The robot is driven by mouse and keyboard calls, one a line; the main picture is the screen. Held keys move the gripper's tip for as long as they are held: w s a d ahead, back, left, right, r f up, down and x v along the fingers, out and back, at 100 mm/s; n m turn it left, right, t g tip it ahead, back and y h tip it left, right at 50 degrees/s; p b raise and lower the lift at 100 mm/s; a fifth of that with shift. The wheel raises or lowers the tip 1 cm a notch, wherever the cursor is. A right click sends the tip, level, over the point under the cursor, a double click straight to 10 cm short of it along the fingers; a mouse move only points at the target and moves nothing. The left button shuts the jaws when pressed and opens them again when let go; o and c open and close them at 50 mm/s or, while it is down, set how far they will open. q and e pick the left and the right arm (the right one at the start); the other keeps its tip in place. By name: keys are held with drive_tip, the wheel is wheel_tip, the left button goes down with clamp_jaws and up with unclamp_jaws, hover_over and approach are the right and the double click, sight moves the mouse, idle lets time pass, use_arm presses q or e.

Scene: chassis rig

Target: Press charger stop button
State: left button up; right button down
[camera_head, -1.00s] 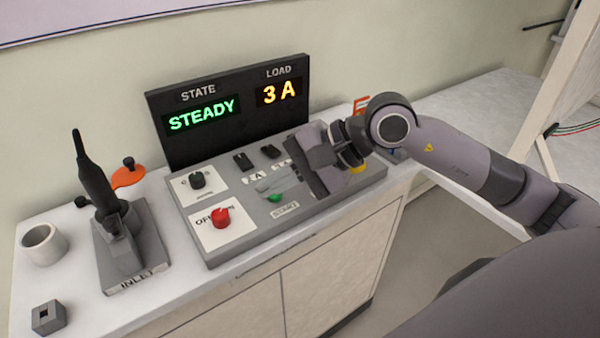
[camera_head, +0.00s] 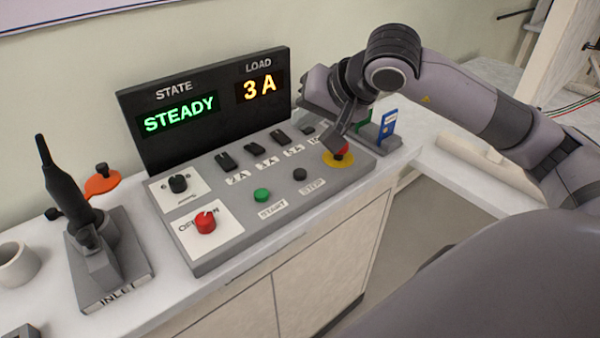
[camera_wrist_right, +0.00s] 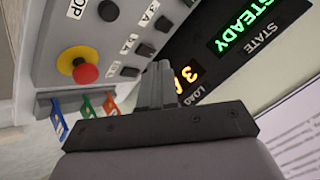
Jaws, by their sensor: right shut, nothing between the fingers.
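The charger panel (camera_head: 230,238) lies on the counter. Its black round stop button (camera_head: 300,174) sits above the STOP label (camera_head: 312,187), right of the green start button (camera_head: 262,195). The stop button also shows at the top of the right wrist view (camera_wrist_right: 108,10). My right gripper (camera_head: 335,138) is at the panel's back right, close to the red mushroom button (camera_head: 341,157) in the picture and apart from the stop button. Its fingers (camera_wrist_right: 159,83) are together and empty in the right wrist view. My left gripper is not in view.
The display (camera_head: 205,108) reads STEADY and 3 A. Several rocker switches (camera_head: 253,149) and a red knob (camera_head: 205,222) are on the panel. A plug in its INLET holder (camera_head: 100,270) stands left. Coloured cards (camera_head: 388,122) stand right.

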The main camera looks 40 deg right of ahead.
drive_tip(key=b, duration=0.5)
hover_over(304, 174)
wheel_tip(304, 174, down, 7)
drive_tip(key=shift+f, duration=0.1)
drive_tip(key=shift+f+b, duration=0.45)
drive_tip(key=shift+b, duration=0.2)
idle(1.1)
drive_tip(key=shift+f+b, duration=0.4)
drive_tip(key=shift+b, duration=0.15)
drive_tip(key=shift+f+b, duration=0.5)
drive_tip(key=shift+b, duration=0.05)
idle(0.5)
drive_tip(key=shift+r, duration=0.1)
drive_tip(key=shift+r+p, duration=0.6)
drive_tip(key=shift+r, duration=0.2)
